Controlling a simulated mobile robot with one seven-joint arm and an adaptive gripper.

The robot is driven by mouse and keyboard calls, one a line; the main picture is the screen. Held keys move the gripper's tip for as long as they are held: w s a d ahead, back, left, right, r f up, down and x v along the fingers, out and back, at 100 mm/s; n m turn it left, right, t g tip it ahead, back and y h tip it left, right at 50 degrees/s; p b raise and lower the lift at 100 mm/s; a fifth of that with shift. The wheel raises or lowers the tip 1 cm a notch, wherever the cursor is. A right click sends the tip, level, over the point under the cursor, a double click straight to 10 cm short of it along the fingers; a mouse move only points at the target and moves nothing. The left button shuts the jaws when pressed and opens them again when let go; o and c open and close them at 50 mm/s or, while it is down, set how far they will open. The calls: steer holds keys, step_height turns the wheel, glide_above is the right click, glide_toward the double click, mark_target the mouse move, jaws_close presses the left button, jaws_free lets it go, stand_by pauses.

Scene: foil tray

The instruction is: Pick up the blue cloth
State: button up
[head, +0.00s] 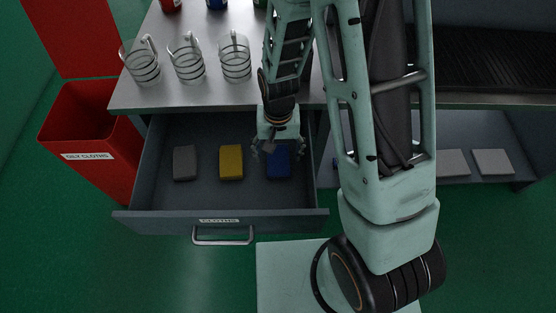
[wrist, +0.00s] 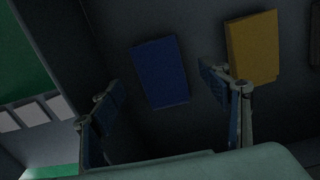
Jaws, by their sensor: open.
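The blue cloth (head: 278,164) lies folded flat in the open drawer, at the right of the cloths there. My gripper (head: 277,150) is right above it in the head view and hides part of it. In the wrist view the blue cloth (wrist: 160,72) lies beyond and between the two open fingers of my gripper (wrist: 160,88). Nothing is between the fingertips, and the cloth looks apart from them.
A yellow cloth (head: 231,162) and a grey cloth (head: 185,163) lie left of the blue one. The drawer (head: 150,190) has walls close around. Several glass jugs (head: 187,62) stand on the worktop. A red bin (head: 90,125) is at left.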

mark_target(278, 162)
steer(key=f, duration=0.4)
steer(key=shift+w+f+b, duration=0.3)
steer(key=shift+f+b, duration=0.05)
steer(key=shift+f, duration=0.05)
steer(key=shift+c, duration=0.5)
steer(key=c, duration=1.2)
steer(key=shift+r, duration=0.1)
